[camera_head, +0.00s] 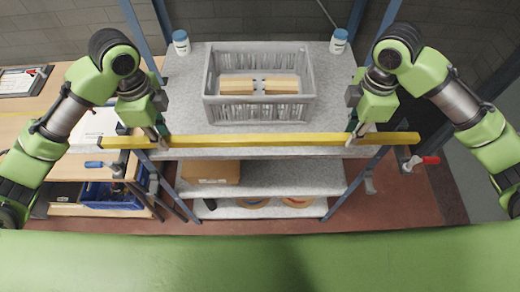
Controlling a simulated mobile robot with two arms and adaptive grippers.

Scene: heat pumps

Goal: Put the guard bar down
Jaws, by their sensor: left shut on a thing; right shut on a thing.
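The guard bar (258,140) is a long yellow bar. It runs level across the head view, in front of the shelf unit's top board. My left gripper (163,137) is shut on it left of its middle. My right gripper (355,136) is shut on it toward its right end. The fingers partly hide the bar where they hold it. A clamp with a blue handle (95,164) shows below the bar's left end, and a clamp with a red handle (429,160) below its right end. I cannot tell whether the bar touches the clamps or the shelf edge.
A grey crate (260,112) with wooden blocks stands on the top shelf (190,80), between white jars (181,42) and (339,41). A cardboard box (211,172) sits on the shelf below. A wooden workbench (60,135) stands at the left, with a blue bin (110,196) beneath.

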